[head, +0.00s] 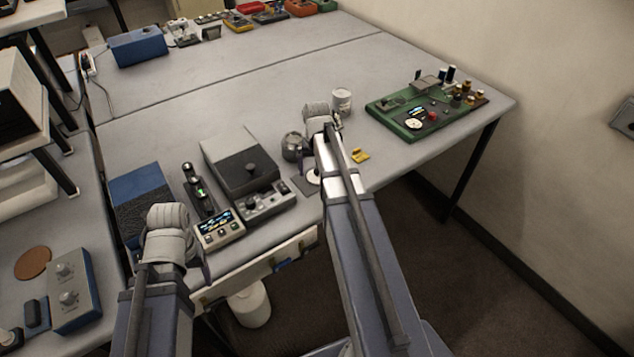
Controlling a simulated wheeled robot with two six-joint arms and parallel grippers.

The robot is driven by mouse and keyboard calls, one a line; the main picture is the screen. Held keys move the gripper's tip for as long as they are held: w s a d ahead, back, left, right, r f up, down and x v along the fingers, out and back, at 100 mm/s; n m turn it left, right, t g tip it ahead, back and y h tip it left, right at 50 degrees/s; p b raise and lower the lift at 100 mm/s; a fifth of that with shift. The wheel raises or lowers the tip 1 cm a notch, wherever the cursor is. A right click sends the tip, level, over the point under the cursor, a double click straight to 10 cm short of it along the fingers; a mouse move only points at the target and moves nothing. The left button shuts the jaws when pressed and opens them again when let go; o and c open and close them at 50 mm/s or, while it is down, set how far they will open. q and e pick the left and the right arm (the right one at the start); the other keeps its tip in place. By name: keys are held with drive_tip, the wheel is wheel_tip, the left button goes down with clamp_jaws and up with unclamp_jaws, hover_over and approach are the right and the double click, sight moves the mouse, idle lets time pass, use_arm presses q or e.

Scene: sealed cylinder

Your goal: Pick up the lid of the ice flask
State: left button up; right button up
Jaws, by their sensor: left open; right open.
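A small white lidded cylinder (342,101) stands upright on the grey table, just beyond and to the right of my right gripper. A rounded grey metallic vessel (293,147) stands to the left of my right wrist. I cannot tell for sure which of these is the ice flask, and no separate lid shows clearly. My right gripper (321,113) is over the table between them, holding nothing that I can see. My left gripper (168,214) is over the table's front left part, near a blue-topped box. My wrists hide most of the fingers of both grippers.
Left of the vessel are a grey device with a black knob (245,165) and a small display unit (218,229). A green board (425,108) with parts lies at the right, and a yellow piece (360,156) lies near the front edge. The table's middle is clear.

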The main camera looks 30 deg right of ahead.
use_arm(q)
drive_tip(key=shift+f, duration=0.55)
use_arm(e)
drive_tip(key=shift+w+f, duration=0.1)
drive_tip(key=shift+f, duration=0.4)
use_arm(q)
drive_tip(key=shift+r, duration=0.1)
use_arm(e)
drive_tip(key=shift+r, duration=0.1)
drive_tip(key=c, duration=1.4)
use_arm(q)
drive_tip(key=shift+r, duration=0.15)
use_arm(e)
drive_tip(key=shift+r, duration=0.1)
